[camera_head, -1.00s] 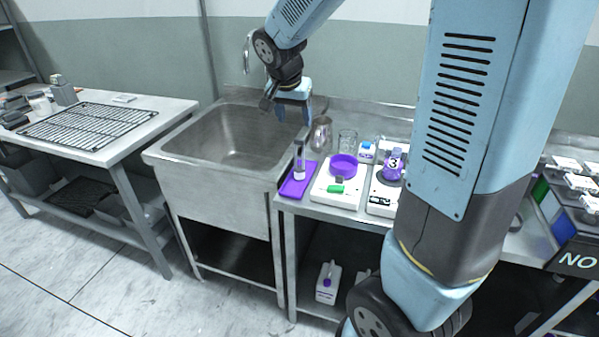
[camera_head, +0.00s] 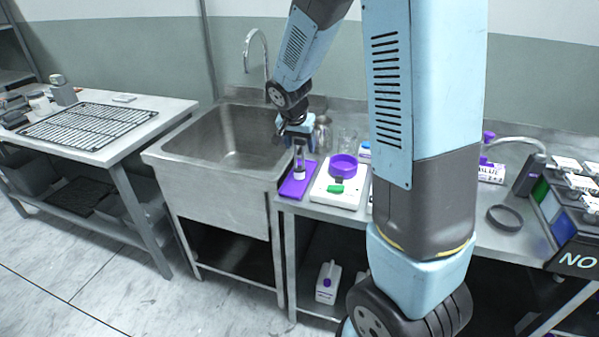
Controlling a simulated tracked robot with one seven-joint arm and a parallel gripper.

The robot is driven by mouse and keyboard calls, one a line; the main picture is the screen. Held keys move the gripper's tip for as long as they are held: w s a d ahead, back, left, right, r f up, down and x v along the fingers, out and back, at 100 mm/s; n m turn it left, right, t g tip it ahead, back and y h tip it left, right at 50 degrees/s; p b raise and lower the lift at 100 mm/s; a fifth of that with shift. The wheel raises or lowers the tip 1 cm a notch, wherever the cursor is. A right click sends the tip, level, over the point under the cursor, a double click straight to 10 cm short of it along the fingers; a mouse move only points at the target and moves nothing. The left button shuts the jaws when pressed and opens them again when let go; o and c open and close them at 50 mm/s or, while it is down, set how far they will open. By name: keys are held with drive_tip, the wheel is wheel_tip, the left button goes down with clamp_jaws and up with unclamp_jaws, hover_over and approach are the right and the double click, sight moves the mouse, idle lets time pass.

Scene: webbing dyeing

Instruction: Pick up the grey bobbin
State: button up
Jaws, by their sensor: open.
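A slim upright grey-and-white piece (camera_head: 299,168) stands on a purple tray (camera_head: 291,190) at the right of the sink. It may be the grey bobbin, but it is too small to tell for certain. My gripper (camera_head: 298,142) is open and points down right over this piece. The fingers are at about the height of its top, which they partly hide. I cannot tell whether they touch it.
The steel sink (camera_head: 165,158) is left of the tray. A white scale (camera_head: 322,200) with a purple dish (camera_head: 343,166) and a green piece (camera_head: 336,189) stands close on the right. A glass beaker (camera_head: 347,139) and a metal cup (camera_head: 322,134) stand behind.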

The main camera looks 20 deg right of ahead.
drive_tip(key=shift+w+d+f, duration=0.1)
drive_tip(key=shift+w+f, duration=0.05)
drive_tip(key=shift+f, duration=0.35)
drive_tip(key=shift+c, duration=0.3)
clamp_jaws()
